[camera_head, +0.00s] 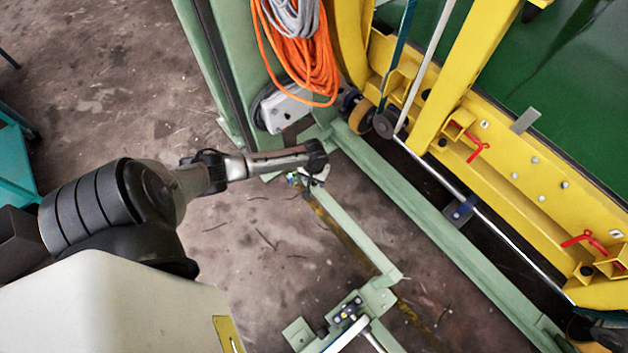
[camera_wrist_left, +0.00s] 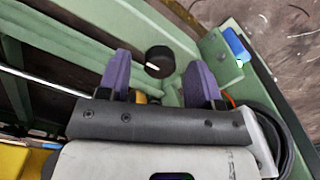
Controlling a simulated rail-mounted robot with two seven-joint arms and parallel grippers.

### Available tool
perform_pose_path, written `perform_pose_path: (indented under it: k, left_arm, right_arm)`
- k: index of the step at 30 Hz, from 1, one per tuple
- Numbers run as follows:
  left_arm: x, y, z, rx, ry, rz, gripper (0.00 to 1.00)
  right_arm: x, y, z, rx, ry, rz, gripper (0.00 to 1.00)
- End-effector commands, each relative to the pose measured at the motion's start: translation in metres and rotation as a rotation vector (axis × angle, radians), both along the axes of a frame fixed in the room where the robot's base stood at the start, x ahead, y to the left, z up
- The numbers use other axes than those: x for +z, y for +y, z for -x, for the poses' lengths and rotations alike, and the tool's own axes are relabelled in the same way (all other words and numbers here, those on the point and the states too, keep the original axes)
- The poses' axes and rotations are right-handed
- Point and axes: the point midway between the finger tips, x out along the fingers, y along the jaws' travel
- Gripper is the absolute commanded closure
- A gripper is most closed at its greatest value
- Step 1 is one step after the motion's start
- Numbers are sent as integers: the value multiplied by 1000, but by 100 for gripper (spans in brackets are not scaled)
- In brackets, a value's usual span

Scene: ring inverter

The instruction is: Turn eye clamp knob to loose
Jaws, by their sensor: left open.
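A round black knob (camera_wrist_left: 160,62) with a pale mark on its face shows in the left wrist view, on a green frame. My left gripper (camera_wrist_left: 160,72) is open, with its two purple fingers to the left and right of the knob in that picture. Gaps show between the knob and both fingers, and nothing is held. I cannot tell how far the fingertips are from the knob in depth. In the head view my left gripper (camera_head: 312,178) points down over a green beam, and the knob cannot be made out there. My right gripper is not in view.
A yellow frame (camera_head: 525,185) with red handles (camera_head: 585,240) stands at the right. Orange cable (camera_head: 300,55) hangs on a green post above the gripper. A green beam (camera_head: 350,230) runs from below the gripper to a bracket. Bare floor (camera_head: 250,260) lies left of it.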

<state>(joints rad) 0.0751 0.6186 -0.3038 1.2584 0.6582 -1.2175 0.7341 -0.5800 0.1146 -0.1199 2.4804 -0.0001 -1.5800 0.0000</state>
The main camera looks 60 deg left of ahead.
Motion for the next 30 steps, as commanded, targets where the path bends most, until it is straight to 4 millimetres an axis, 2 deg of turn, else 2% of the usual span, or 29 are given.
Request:
perform_pose_path:
  k: [4,14,30]
  left_arm:
    - [-8,0,0,0,-1,0,41]
    - [-9,0,0,-1,0,0,41]
    - [-9,0,0,-1,0,0,90]
  right_arm:
    - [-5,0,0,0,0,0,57]
    - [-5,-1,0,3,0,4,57]
    - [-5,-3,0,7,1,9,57]
